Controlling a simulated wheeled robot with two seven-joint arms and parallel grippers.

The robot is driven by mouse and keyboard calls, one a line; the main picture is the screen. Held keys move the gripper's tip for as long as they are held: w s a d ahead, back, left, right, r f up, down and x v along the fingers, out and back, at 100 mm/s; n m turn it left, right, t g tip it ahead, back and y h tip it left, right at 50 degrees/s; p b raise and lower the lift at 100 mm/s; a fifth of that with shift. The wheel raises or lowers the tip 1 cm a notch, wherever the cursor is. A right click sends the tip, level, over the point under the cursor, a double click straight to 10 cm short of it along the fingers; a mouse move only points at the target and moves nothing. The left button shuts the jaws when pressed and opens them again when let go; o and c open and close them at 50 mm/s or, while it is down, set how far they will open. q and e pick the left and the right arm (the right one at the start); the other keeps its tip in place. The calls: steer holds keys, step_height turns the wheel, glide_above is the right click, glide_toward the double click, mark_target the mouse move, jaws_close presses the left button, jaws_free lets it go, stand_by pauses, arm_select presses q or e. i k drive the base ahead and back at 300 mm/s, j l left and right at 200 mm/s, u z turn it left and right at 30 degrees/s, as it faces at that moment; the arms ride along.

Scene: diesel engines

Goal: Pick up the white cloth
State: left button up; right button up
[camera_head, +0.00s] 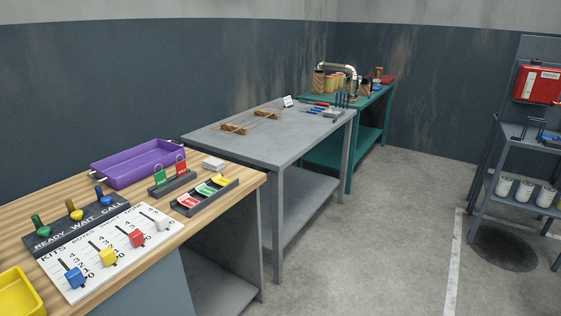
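I cannot clearly make out a white cloth. A small white stack (214,163) lies flat on the wooden bench, behind the dark tray of coloured cards; I cannot tell whether it is folded cloth or cards. Neither of my grippers is in view.
The wooden bench (232,182) also holds a purple tray (140,163), a slider board (108,250), a dark card tray (205,196) and a yellow bin (18,292). A grey table (250,135) and green table (375,112) stand behind. A shelf rack (515,165) is right; open floor between.

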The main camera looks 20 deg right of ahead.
mark_target(212, 163)
steer(key=z, duration=3.2)
steer(key=u, duration=3.2)
steer(key=i+l+u, duration=0.8)
steer(key=k+j, duration=0.05)
steer(key=k, duration=0.05)
